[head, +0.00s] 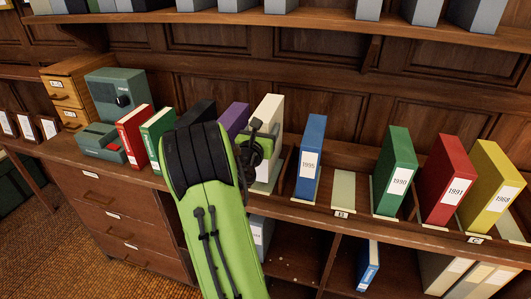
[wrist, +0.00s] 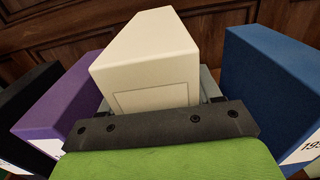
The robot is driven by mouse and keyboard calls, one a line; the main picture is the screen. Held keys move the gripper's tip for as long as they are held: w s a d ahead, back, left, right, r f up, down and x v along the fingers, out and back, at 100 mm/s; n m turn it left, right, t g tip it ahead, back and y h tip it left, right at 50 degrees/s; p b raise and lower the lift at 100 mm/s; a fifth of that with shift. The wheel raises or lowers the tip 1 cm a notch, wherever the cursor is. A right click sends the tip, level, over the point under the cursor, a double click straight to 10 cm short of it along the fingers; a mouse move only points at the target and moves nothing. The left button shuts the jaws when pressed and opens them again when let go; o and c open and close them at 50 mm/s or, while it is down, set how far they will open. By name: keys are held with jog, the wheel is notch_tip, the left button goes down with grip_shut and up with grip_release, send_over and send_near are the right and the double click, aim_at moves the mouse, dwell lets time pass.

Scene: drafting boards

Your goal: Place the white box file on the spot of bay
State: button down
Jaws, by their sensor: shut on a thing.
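The white box file (head: 270,108) stands upright between the purple file (head: 233,118) and the blue file (head: 311,150) on the wooden counter. My gripper (head: 258,150) is shut on it from the front. In the wrist view the white box file (wrist: 148,62) rises just beyond my gripper (wrist: 165,125), with a blank label outline on its face. My arm hides part of its lower front, so I cannot tell whether its base touches the counter. A bare pale spot (head: 343,189) lies between the blue file and the green 1990 file (head: 394,172), above a small letter tag (head: 341,214).
Red (head: 134,134) and green (head: 157,138) files and a grey-green device (head: 108,100) stand left. A shelf (head: 150,17) with grey files overhangs the back. The blue file stands close to the white one's right.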

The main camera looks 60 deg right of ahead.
notch_tip(320, 180, down, 4)
jog(key=shift+f+b, duration=0.25)
jog(key=shift+b, duration=0.85)
jog(key=shift+c, duration=1.1)
grip_release()
